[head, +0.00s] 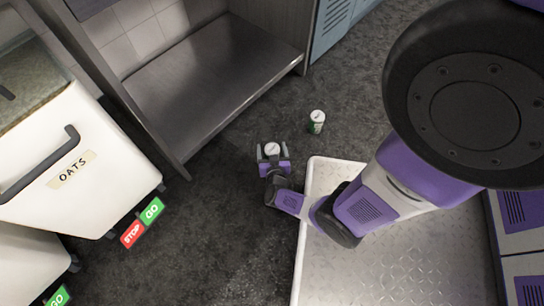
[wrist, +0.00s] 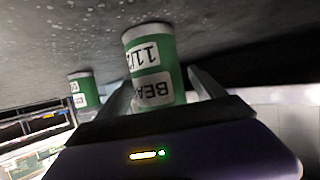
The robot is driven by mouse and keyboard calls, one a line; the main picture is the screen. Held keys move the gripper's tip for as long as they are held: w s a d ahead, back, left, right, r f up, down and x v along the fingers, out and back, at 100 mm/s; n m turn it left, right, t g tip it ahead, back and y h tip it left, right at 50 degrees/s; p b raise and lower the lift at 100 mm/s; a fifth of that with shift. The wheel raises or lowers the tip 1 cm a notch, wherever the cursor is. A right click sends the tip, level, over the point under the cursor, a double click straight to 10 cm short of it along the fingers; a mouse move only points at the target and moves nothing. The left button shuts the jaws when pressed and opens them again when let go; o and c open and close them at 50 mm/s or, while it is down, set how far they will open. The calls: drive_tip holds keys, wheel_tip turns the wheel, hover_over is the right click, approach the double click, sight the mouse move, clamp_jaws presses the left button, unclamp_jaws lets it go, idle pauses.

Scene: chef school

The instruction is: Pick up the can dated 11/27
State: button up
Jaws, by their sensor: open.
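A green can with white ends (wrist: 152,65) stands between the fingers of my gripper (wrist: 160,92) in the wrist view. Its labels show a date starting "11/2", with the last digit not readable, and letters like "BEA". In the head view its pale round top (head: 272,149) shows between the open fingers of my gripper (head: 272,154), low over the dark floor. A second green and white can (head: 317,122) stands on the floor to the upper right of my gripper. It shows at the left in the wrist view (wrist: 84,91), its date too small to read.
A steel shelf unit (head: 200,85) stands at the upper left. A white bin labelled OATS (head: 90,160) with GO and STOP tags is at the left. Blue lockers (head: 335,25) are at the top. Dark floor (head: 220,240) is clear below my gripper.

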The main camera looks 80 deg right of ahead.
drive_tip(key=shift+w+d+f, duration=0.15)
drive_tip(key=shift+d+f, duration=0.05)
drive_tip(key=shift+d, duration=0.35)
drive_tip(key=c, duration=1.7)
clamp_jaws()
drive_tip(key=shift+r, duration=0.1)
